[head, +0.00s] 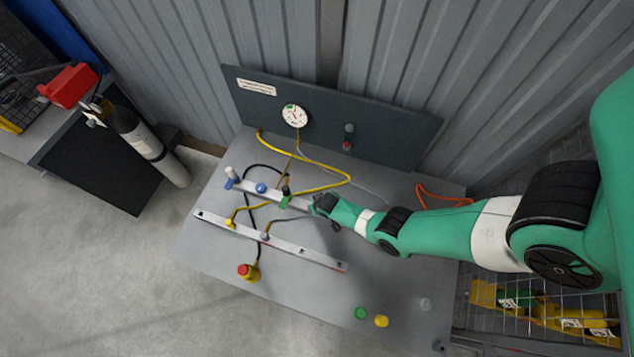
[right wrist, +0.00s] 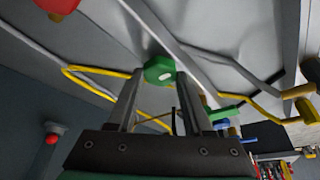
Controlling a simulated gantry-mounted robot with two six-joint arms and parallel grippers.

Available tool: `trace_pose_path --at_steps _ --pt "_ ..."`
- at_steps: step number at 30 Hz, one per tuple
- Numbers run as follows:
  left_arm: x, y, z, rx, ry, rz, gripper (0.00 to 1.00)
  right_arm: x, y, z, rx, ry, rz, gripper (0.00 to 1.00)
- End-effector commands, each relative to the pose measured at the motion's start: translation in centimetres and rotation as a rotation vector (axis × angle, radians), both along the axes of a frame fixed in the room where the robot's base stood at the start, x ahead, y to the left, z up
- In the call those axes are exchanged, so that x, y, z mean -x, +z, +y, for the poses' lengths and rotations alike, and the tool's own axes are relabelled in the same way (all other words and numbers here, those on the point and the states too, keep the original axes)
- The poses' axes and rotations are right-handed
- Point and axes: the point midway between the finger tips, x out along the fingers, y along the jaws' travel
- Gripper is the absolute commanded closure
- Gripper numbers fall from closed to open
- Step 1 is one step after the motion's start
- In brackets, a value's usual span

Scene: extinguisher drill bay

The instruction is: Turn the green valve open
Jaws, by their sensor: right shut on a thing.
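The green valve knob (right wrist: 159,70) sits between the two fingertips of my right gripper (right wrist: 155,85) in the right wrist view, with the fingers closed against it. In the head view my right gripper (head: 318,206) reaches in from the right to the end of the metal valve bar (head: 243,189), and it hides most of the knob there. A smaller green fitting (head: 284,202) shows on the bar just left of the gripper. I cannot tell the valve's angle. My left gripper is not in view.
Blue fittings (head: 261,188) sit farther left on the bar. A second metal rail (head: 300,252) crosses the table in front. Yellow and black hoses loop around the bar. A gauge (head: 294,116) is on the back panel. A red button (head: 247,271) and green and yellow caps (head: 381,321) stand nearer.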

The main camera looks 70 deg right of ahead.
Motion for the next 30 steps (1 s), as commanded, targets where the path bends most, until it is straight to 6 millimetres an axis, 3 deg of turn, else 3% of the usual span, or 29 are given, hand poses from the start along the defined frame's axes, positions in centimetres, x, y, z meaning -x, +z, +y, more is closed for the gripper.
trace_pose_path --at_steps 14,30 --pt "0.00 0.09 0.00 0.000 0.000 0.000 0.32 0.08 0.01 -0.06 -0.001 0.058 0.000 1.00" --pt "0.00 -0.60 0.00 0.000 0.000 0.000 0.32 0.18 -0.23 -0.36 -0.001 0.478 -0.004 1.00"
